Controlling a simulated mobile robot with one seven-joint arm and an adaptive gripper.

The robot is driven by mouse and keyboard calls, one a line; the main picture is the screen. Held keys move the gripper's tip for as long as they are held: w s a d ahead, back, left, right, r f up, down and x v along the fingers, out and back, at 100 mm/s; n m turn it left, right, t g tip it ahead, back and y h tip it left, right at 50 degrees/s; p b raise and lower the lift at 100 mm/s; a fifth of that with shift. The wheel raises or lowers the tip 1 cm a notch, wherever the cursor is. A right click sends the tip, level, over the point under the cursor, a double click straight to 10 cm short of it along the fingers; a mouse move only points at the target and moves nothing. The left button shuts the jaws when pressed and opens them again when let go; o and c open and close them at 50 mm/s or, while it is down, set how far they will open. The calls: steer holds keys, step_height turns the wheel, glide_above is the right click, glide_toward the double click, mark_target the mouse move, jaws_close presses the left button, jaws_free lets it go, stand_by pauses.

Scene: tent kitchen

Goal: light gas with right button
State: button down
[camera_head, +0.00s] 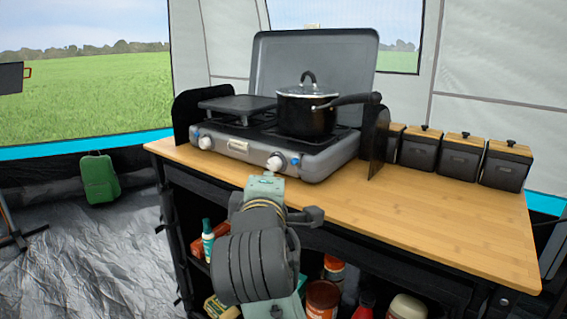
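The grey camping stove (240,157) stands on the wooden counter with its lid raised. Its right knob (275,163) is white and faces front, with a small blue button (295,159) just to its right. A left knob (205,142) sits on the same front panel, with another blue button (196,134) beside it. My gripper (265,184) is at the counter's front edge, just below the right knob in the picture. Its fingers are hidden behind my own arm, so I cannot tell whether it is open or touching the knob. No flame shows.
A black lidded pot (306,113) stands on the right burner, its handle pointing right. Dark windshields flank the stove. Several black canisters (459,157) line the counter's back right. The wooden counter (420,220) is clear at front right. Bottles and jars (322,298) stand on the shelf below.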

steer(key=w+p, duration=0.4)
steer(key=p, duration=0.9)
steer(key=shift+w+r, duration=0.1)
steer(key=shift+w, duration=0.25)
steer(key=shift+p, duration=0.75)
glide_toward(284, 163)
step_height(284, 163, up, 2)
steer(key=w+a, duration=0.2)
steer(key=a, duration=0.1)
steer(key=shift+w+d+p, duration=0.25)
steer(key=shift+d+p, duration=0.05)
steer(key=shift+d, duration=0.25)
steer(key=shift+w+d+p, duration=0.2)
steer(key=shift+d+p, duration=0.1)
steer(key=shift+d, duration=0.2)
steer(key=shift+w+d+f, duration=0.25)
steer(key=shift+w+d, duration=0.15)
steer(key=shift+w, duration=0.05)
